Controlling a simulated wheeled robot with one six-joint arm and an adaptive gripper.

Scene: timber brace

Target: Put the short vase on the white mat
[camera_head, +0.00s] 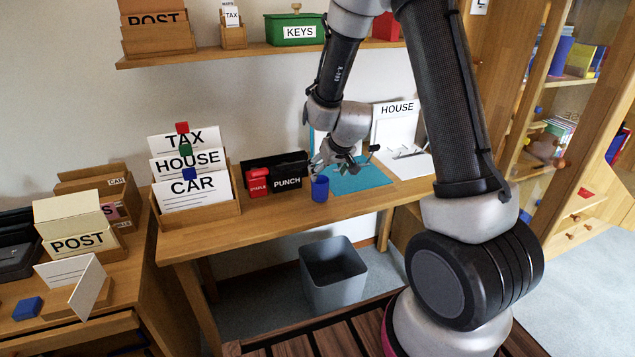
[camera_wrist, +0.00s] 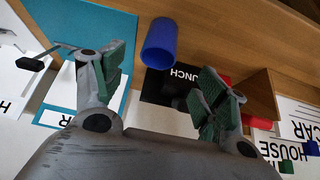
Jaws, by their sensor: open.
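A short blue cylinder (camera_head: 320,188) stands upright on the desk near its front edge; it may be the short vase, though I cannot tell for sure. It also shows in the wrist view (camera_wrist: 160,44), beyond and between my fingers. My gripper (camera_head: 330,162) is open and empty, close above and behind the cylinder, apparently not touching it. Its two green-padded fingers are spread in the wrist view (camera_wrist: 163,82). A flat white surface (camera_head: 412,166) lies at the right of the desk below a HOUSE sheet; it may be the white mat. My arm hides part of that area.
A teal mat (camera_head: 362,180) lies between the cylinder and the white surface. A black PUNCH box (camera_head: 287,180) and a red stapler box (camera_head: 257,183) stand left of the cylinder. A file holder (camera_head: 200,215) stands further left. A grey bin (camera_head: 333,275) is below.

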